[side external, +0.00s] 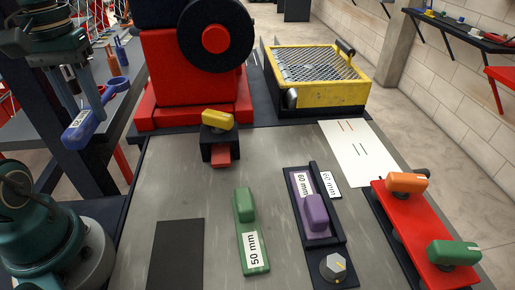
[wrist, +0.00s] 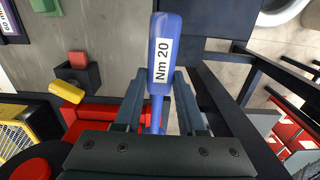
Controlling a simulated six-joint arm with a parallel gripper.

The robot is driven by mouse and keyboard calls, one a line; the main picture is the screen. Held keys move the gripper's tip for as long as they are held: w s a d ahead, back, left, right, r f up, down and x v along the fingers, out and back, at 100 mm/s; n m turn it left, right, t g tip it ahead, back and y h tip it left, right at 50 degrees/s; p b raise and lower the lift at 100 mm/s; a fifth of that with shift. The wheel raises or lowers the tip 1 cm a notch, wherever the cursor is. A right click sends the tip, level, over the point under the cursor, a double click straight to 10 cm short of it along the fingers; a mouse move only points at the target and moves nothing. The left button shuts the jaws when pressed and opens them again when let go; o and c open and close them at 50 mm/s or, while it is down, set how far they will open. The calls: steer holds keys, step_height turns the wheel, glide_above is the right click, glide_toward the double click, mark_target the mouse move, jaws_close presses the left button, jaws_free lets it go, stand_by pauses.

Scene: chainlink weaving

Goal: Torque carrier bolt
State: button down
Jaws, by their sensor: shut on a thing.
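My gripper (side external: 88,98) is at the upper left, raised beside the grey worktable. It is shut on a blue torque tool (side external: 80,124) with a white label. In the wrist view the tool's handle (wrist: 165,40) reads "20 Nm" and stands out between my fingers (wrist: 166,92). A silver bolt-like head (side external: 335,267) with a yellow mark sits at the near end of a dark rail (side external: 320,238). I cannot tell for sure that it is the carrier bolt. A purple block (side external: 316,209) with a "60 mm" plate sits in that rail. The tool is far from it.
A green block (side external: 244,205) with a "50 mm" plate lies mid-table. A yellow handle (side external: 217,119) tops a black block before the red machine (side external: 160,80). A yellow mesh tray (side external: 330,95) stands behind. A red rack (side external: 420,235) with orange and green handles is at right.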

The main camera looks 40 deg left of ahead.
steer(key=w+d+r+m, duration=0.1)
steer(key=w+d+m, duration=0.3)
steer(key=d, duration=0.6)
steer(key=w+d+m, duration=0.3)
steer(key=w+d, duration=0.2)
steer(key=d, duration=0.5)
steer(key=s+d+f+m, duration=0.1)
steer(key=s+d+m, duration=0.2)
steer(key=s+d, duration=0.5)
steer(key=s+d+f+m, duration=0.1)
steer(key=s+d+m, duration=0.15)
steer(key=d, duration=0.85)
steer(key=shift+n, duration=0.35)
steer(key=shift+s+f, duration=0.2)
steer(key=shift+f, duration=2.55)
steer(key=shift+f, duration=2.9)
